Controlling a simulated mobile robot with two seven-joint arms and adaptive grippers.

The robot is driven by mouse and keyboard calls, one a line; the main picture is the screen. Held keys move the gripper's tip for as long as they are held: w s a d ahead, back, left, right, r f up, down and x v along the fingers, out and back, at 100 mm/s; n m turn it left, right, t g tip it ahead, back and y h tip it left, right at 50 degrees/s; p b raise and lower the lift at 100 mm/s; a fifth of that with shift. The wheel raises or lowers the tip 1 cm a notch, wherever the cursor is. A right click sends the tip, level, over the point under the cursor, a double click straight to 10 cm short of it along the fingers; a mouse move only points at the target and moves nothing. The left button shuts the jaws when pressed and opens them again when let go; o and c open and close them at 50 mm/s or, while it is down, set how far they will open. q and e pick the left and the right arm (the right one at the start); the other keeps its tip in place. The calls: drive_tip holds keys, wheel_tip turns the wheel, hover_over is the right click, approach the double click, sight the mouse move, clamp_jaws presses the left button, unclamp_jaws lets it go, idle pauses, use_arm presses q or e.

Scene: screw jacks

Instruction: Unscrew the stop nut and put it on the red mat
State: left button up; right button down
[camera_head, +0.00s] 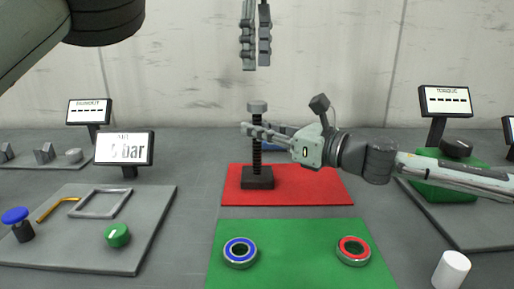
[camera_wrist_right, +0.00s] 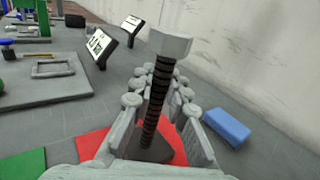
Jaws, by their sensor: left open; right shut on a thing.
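The stop nut (camera_head: 257,106) is a light grey hexagonal piece at the top of the upright, dark threaded spindle (camera_head: 257,158). The spindle rises from a dark square base (camera_head: 257,178) on the red mat (camera_head: 315,185). In the right wrist view the nut (camera_wrist_right: 170,45) sits above the fingers. My right gripper (camera_head: 250,130) comes in level from the right and is shut on the spindle below the nut. My left gripper (camera_head: 256,67) is open and empty, pointing down above the nut with a gap between them. Its upper part is out of the picture.
A green mat (camera_head: 300,265) in front bears a blue-ringed bearing (camera_head: 240,252) and a red-ringed bearing (camera_head: 353,250). A white cylinder (camera_head: 451,270) stands at front right. Display stands are on both sides. A blue block (camera_wrist_right: 226,127) lies near the wall. The red mat's right part is clear.

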sight(257, 103)
use_arm(q)
drive_tip(key=m, duration=0.6)
drive_tip(key=shift+m, duration=0.4)
drive_tip(key=m, duration=0.6)
drive_tip(key=shift+f+m, duration=0.3)
drive_tip(key=shift+f, duration=1.05)
drive_tip(key=shift+f, duration=2.7)
